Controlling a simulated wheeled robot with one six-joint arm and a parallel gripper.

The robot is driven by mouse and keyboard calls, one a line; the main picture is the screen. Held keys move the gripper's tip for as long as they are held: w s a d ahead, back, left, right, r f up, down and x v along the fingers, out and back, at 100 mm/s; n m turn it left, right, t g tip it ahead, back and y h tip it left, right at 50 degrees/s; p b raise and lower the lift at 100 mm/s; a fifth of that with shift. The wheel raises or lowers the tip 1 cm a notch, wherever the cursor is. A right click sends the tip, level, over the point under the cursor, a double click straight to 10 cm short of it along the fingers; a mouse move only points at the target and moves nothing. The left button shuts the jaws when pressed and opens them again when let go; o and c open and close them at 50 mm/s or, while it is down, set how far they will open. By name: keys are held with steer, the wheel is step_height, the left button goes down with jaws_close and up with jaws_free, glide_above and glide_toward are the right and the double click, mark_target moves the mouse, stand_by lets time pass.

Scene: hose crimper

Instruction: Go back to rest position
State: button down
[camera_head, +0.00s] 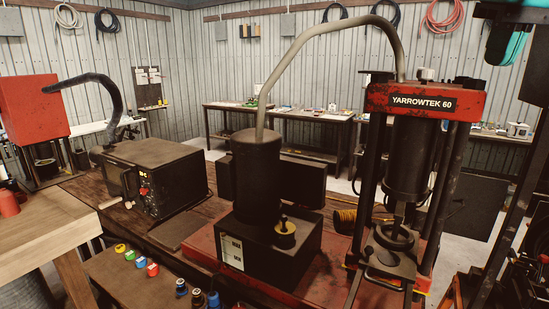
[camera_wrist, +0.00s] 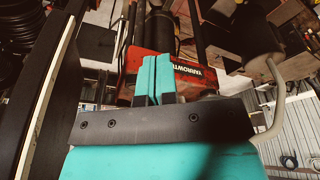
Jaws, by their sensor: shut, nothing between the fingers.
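My gripper (camera_wrist: 154,80) shows in the wrist view with its two teal fingers side by side and touching, with nothing between them. Beyond the fingers is the red crimper press (camera_wrist: 195,72), seen at a slant, with its name plate partly hidden by the fingers. In the head view the press (camera_head: 410,98) stands at the right, with a red top beam marked YARROWTEK 60 and dark columns. A teal and black part of my arm shows at the top right corner of the head view; the fingers cannot be made out there.
A black pump unit (camera_head: 265,250) stands left of the press, with a grey hose (camera_head: 345,24) arching between them. A dark box machine (camera_head: 155,180) and a wooden table (camera_head: 45,225) are at the left. Small coloured pieces (camera_head: 138,263) lie in front. Workbenches (camera_head: 300,115) line the back wall.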

steer(key=a+f+n+b, duration=0.35)
steer(key=a+f, duration=0.25)
steer(key=f, duration=0.8)
steer(key=s+a+f+n+g+y+b, duration=0.1)
steer(key=s+a+f+b, duration=0.2)
steer(key=s+a+f, duration=0.2)
steer(key=s+a+f+n+g+y+b, duration=0.1)
steer(key=s+a+f, duration=0.4)
steer(key=f, duration=0.7)
steer(key=s+a+f+n+y+b, duration=0.1)
steer(key=s+a+f+y+b, duration=0.1)
steer(key=s+a+f+b, duration=0.3)
steer(key=s+f, duration=0.3)
steer(key=f, duration=0.1)
steer(key=shift+s+a+f+n+g+y, duration=0.2)
steer(key=shift+s+a+n+g+y, duration=0.1)
steer(key=shift+n+g, duration=0.1)
